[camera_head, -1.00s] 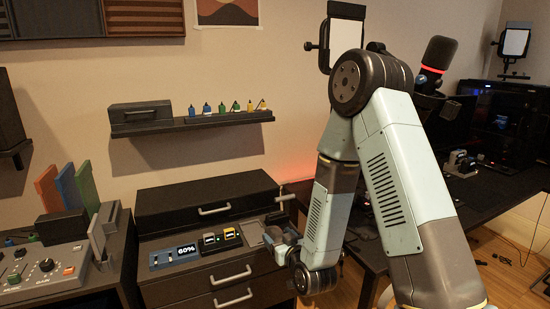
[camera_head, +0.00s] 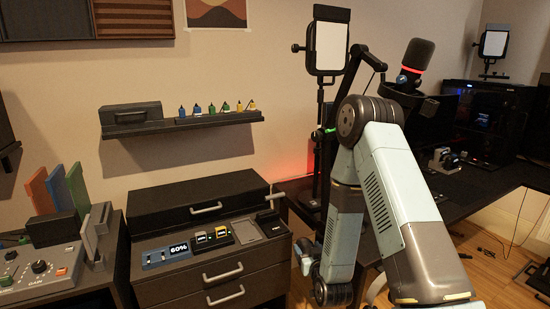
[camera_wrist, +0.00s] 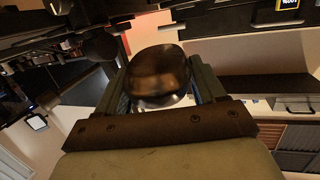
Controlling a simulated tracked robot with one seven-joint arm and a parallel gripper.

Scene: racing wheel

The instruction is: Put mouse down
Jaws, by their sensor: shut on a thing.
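The mouse, dark and glossy with a rounded top (camera_wrist: 158,72), sits between the two fingers of my gripper (camera_wrist: 160,62) in the wrist view. The gripper is shut on it and holds it off any surface that I can see. In the head view, my arm bends down between the drawer cabinet (camera_head: 190,284) and the dark desk (camera_head: 470,200). The mouse cannot be made out there, and the gripper is mostly hidden by my forearm.
The cabinet top holds a panel with a 60% display (camera_head: 178,249), small switch modules (camera_head: 212,238) and a grey pad (camera_head: 245,232). A light stand (camera_head: 327,48) rises behind my arm. The desk bears a microphone (camera_head: 417,55) and a PC case (camera_head: 495,118).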

